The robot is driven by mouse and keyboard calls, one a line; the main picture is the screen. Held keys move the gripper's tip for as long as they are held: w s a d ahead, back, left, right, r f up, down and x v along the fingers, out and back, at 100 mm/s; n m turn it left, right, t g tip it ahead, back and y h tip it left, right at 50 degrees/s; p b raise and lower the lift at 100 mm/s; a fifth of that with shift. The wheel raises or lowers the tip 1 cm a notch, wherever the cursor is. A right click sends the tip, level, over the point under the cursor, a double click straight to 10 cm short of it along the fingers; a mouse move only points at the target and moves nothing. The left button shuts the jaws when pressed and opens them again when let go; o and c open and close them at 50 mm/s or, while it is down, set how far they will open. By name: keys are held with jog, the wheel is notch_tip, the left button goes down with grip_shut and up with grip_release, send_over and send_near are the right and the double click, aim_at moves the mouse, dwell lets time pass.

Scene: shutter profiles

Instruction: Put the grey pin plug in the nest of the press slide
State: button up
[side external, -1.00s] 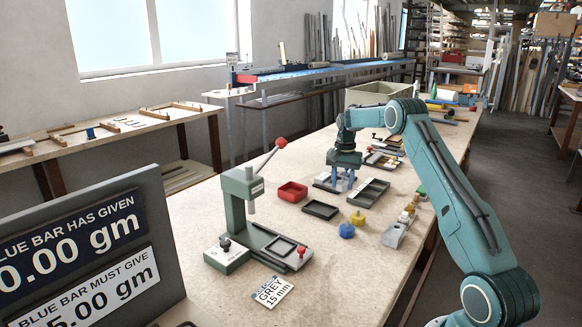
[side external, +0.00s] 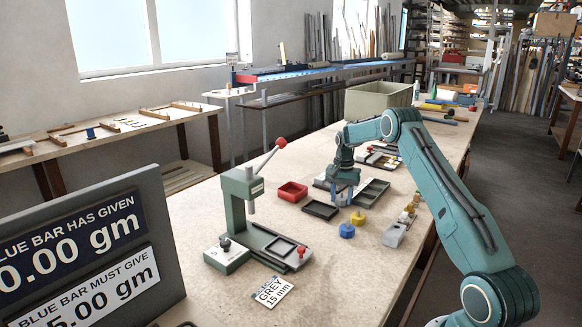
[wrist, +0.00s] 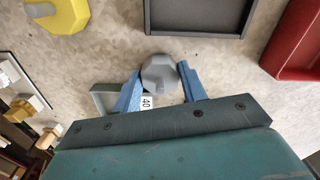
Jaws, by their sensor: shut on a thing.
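The grey pin plug (wrist: 160,72) shows in the wrist view as a faceted grey piece between the blue fingertips of my gripper (wrist: 160,86), which is shut on it. In the side view my gripper (side external: 342,197) is low over the bench, right of the black tray, and the plug cannot be made out there. The green press (side external: 240,205) stands left of my gripper, its red-knobbed lever raised. Its dark slide (side external: 262,238) extends towards the front right, with a square nest (side external: 281,248) that looks empty.
A black tray (side external: 320,210) and red bin (side external: 292,192) lie between my gripper and the press. Blue (side external: 347,230) and yellow (side external: 358,218) pieces stand in front. A card reading GREY 15 mm (side external: 272,291) lies before the slide. A large bin (side external: 380,98) stands behind.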

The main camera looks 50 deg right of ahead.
jog(key=o, duration=1)
jog(key=shift+f, duration=0.15)
notch_tip(320, 180, up, 12)
jog(key=shift+r, duration=0.2)
dwell(0.5)
